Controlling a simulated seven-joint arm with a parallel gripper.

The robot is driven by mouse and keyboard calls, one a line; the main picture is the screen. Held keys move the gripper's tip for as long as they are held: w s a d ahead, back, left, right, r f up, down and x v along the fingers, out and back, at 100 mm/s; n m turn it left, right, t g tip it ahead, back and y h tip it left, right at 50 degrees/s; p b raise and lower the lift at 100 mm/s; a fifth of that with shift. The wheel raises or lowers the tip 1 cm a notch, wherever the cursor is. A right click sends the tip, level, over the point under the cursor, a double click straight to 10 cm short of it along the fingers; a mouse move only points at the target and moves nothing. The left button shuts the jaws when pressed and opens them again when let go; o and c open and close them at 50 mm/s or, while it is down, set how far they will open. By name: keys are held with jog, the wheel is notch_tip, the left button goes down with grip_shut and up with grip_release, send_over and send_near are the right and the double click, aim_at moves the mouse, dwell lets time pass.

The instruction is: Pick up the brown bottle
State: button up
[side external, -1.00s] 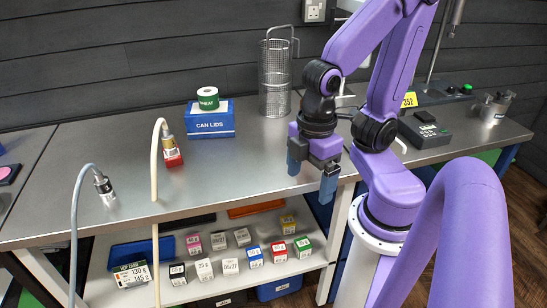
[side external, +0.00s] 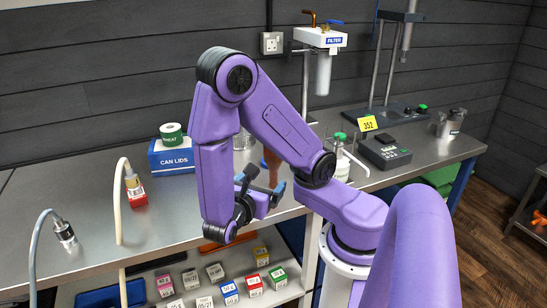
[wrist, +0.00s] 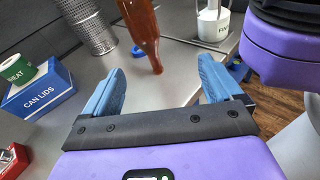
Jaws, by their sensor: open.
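The brown bottle (wrist: 147,32) is at the top middle of the wrist view, cut off by the frame edge, with its narrow end pointing toward my gripper. In the side external view only a brown strip of the bottle (side external: 271,166) shows behind my arm. My gripper (wrist: 160,75) is open and empty, its blue fingers spread to either side below the bottle. It also shows in the side external view (side external: 264,184), over the front part of the steel bench. The bottle lies beyond the fingertips and between their lines; I cannot tell the exact gap.
A blue CAN LIDS box (wrist: 38,97) with a WHEAT roll (wrist: 17,69) and a mesh cylinder (wrist: 88,24) stand left of the bottle. A white container (wrist: 211,24) stands to its right. A scale (side external: 384,150) is farther right. Small boxes fill the shelf below.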

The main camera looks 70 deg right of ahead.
aim_at(269, 157)
jog(key=w+d, duration=0.1)
jog(key=d, duration=0.2)
jog(key=d+n+h, duration=0.1)
jog(key=d, duration=0.3)
jog(key=w+d+t+h, duration=0.1)
jog(key=d, duration=0.3)
jog(key=shift+w+d+r, duration=0.15)
jog(key=shift+w+r, duration=0.1)
jog(key=shift+w, duration=0.05)
jog(key=shift+n, duration=0.3)
jog(key=shift+w+d+f, duration=0.1)
jog(key=shift+w+d, duration=0.15)
jog(key=shift+d, duration=1.3)
jog(key=shift+w+d, duration=0.2)
jog(key=shift+d, duration=1.35)
jog(key=c, duration=1.2)
